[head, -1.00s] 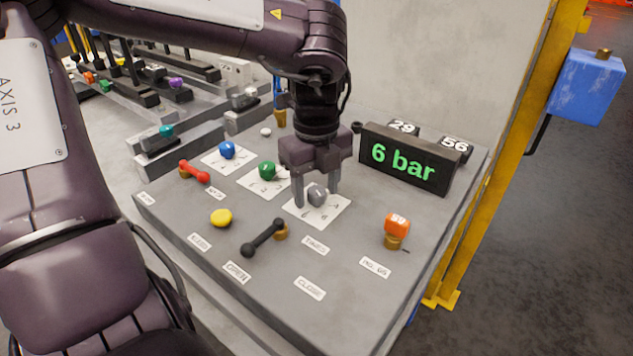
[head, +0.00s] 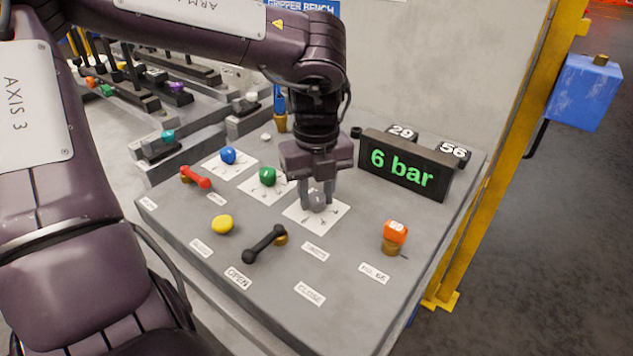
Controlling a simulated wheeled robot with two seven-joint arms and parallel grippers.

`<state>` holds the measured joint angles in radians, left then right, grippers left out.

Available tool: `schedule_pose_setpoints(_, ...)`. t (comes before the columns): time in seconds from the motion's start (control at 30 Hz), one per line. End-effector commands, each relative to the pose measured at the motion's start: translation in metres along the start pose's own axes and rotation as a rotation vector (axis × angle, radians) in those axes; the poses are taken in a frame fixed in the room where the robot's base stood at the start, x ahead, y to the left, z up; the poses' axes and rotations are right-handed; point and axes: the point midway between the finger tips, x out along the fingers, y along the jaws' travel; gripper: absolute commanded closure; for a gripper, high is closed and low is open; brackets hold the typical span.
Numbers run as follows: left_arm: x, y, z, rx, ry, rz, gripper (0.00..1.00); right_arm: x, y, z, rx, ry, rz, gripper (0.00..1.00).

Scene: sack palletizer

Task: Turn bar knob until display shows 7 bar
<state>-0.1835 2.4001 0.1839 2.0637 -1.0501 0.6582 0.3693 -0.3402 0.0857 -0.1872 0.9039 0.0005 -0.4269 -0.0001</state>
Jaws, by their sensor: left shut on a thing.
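The display (head: 404,165) at the back right of the grey panel reads "6 bar" in green. My left gripper (head: 318,201) points down over the white dial plate (head: 334,217) in front of the display. It is shut on the small grey knob (head: 318,203), with a finger on either side. The fingers partly hide the knob, and I cannot read its pointer or the dial marks. My right gripper is not in view.
Blue (head: 228,155) and green (head: 267,176) knobs sit left of my gripper. A red lever (head: 197,177), a yellow button (head: 222,224), a black lever (head: 265,244) and an orange knob (head: 395,233) stand around on the panel (head: 340,330). A yellow post (head: 490,190) rises at right.

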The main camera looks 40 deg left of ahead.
Motion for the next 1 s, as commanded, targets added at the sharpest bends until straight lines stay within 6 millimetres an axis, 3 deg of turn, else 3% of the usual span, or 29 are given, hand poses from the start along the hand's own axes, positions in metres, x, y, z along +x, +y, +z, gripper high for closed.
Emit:
schedule_pose_setpoints(0.43, -0.002, -0.001, 0.001, 0.259, -0.002, -0.002, 0.92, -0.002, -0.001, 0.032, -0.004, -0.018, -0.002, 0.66)
schedule_pose_setpoints(1.0, -0.001, -0.001, 0.001, 0.315, -0.002, -0.003, 0.92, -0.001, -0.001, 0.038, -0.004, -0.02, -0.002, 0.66)
